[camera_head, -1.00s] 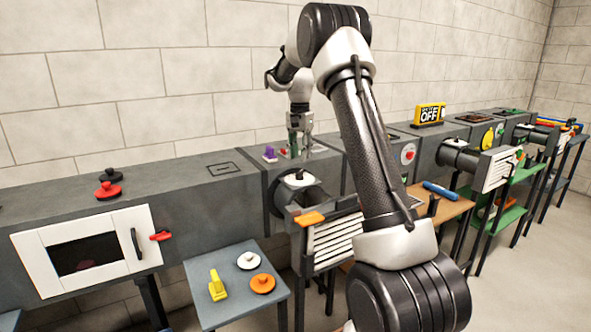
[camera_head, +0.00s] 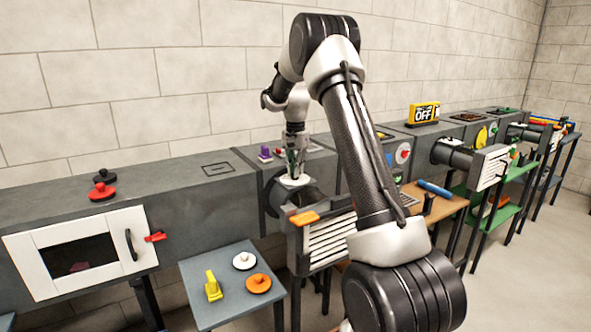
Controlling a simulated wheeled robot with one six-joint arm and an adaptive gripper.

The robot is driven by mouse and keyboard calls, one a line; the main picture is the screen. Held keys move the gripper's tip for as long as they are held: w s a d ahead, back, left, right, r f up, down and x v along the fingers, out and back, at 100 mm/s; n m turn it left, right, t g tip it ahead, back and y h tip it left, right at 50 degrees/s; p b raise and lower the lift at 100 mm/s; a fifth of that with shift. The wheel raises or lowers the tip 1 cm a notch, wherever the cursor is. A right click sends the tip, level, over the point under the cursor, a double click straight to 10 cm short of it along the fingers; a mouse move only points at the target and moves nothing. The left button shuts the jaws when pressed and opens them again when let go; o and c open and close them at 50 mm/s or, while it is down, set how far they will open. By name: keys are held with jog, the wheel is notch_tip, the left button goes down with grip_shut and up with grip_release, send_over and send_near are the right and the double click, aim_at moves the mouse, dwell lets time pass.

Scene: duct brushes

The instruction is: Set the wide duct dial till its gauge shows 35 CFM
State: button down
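My gripper (camera_head: 296,166) points down at the white dial plate (camera_head: 291,181) on top of the wide duct's round collar. Its fingertips are at or just above the dial and hide its dark knob. I cannot tell whether they touch the knob or how far they are apart. No gauge reading in CFM can be made out in this view.
A purple knob (camera_head: 265,153) stands on the duct just behind. An orange handle (camera_head: 304,218) and a slatted vent (camera_head: 328,241) are in front. A small table (camera_head: 222,304) holds a yellow piece, a white disc and an orange disc. My arm hides part of the ducts to the right.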

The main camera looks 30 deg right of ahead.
jog(key=shift+n, duration=0.3)
jog(key=shift+w+n, duration=0.1)
jog(key=shift+n, duration=2.5)
jog(key=c, duration=1.5)
grip_release()
notch_tip(320, 180, up, 12)
jog(key=shift+r, duration=0.1)
